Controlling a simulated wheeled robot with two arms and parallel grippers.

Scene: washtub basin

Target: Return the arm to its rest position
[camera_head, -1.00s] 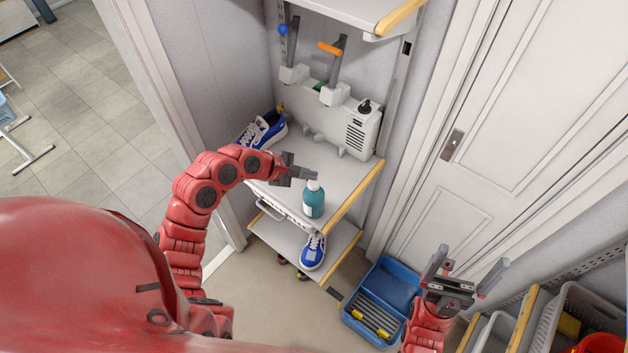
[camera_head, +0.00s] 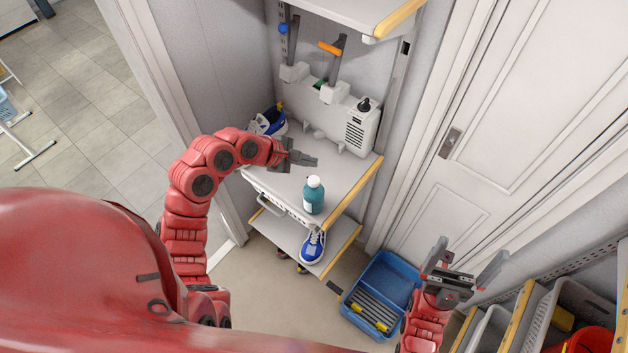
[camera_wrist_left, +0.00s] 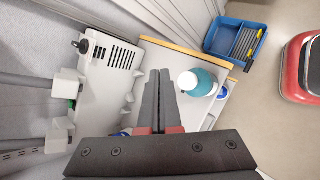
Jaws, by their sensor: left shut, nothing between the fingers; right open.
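My left gripper (camera_head: 301,159) is shut and empty above the upper shelf, beside a teal bottle with a white cap (camera_head: 313,195). In the left wrist view my gripper's fingers (camera_wrist_left: 158,78) are together, and the bottle (camera_wrist_left: 198,82) stands upright just to their right, apart from them. My right gripper (camera_head: 466,266) is open and empty at the lower right, above the floor near a blue tray (camera_head: 362,318).
The shelf (camera_head: 346,180) carries a grey-white machine (camera_head: 362,128) and a blue shoe (camera_head: 270,121), partly hidden by my left arm. Another blue shoe (camera_head: 312,246) sits on the lower shelf. A white door (camera_head: 480,140) is on the right. Baskets (camera_head: 570,310) stand at lower right.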

